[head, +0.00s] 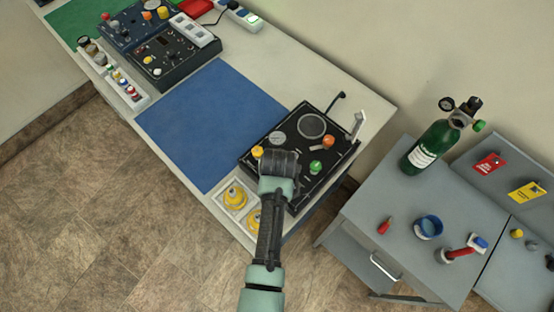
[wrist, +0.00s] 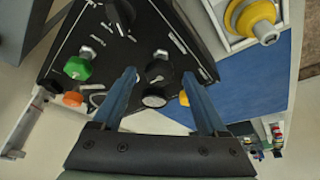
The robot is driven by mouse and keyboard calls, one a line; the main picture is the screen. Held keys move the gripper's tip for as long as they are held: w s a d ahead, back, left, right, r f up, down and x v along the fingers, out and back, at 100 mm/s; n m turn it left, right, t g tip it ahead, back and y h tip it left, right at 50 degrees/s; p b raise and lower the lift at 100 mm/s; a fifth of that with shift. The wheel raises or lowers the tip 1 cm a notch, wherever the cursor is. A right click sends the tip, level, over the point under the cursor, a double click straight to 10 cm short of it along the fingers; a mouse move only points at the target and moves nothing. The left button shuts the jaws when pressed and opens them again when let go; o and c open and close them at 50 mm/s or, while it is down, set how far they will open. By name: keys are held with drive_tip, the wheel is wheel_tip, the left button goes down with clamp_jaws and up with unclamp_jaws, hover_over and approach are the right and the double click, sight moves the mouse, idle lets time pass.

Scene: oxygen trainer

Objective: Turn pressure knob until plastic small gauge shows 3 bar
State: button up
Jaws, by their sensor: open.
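The black trainer panel (head: 300,186) sits at the near right end of the bench. It carries a large round gauge (head: 312,125), a smaller round dial (head: 278,138), and yellow (head: 257,152), orange (head: 328,141) and green (head: 315,167) knobs. My gripper (wrist: 160,75) is open above the panel, its fingers pointing towards it. In the wrist view a black knob (wrist: 158,68) shows between the fingers, apart from both. A small pale-faced dial (wrist: 154,99) is beside it; its reading is too small to tell. Which knob sets pressure is not legible.
A tray with yellow parts (head: 235,197) stands beside the panel's left edge. A blue mat (head: 205,115) lies clear beyond. A green cylinder (head: 432,145) stands on a grey cabinet (head: 370,207) to the right. Another black panel (head: 172,55) is at the far left.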

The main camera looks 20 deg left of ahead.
drive_tip(key=shift+w+f, duration=0.1)
drive_tip(key=shift+f, duration=0.05)
clamp_jaws()
idle(0.4)
drive_tip(key=shift+m, duration=0.3)
drive_tip(key=m+h, duration=0.1)
drive_tip(key=m, duration=0.2)
drive_tip(key=shift+a+t, duration=0.2)
drive_tip(key=shift+t, duration=0.1)
drive_tip(key=m+h+b, duration=0.1)
drive_tip(key=m+h, duration=0.1)
drive_tip(key=m, duration=0.3)
idle(0.4)
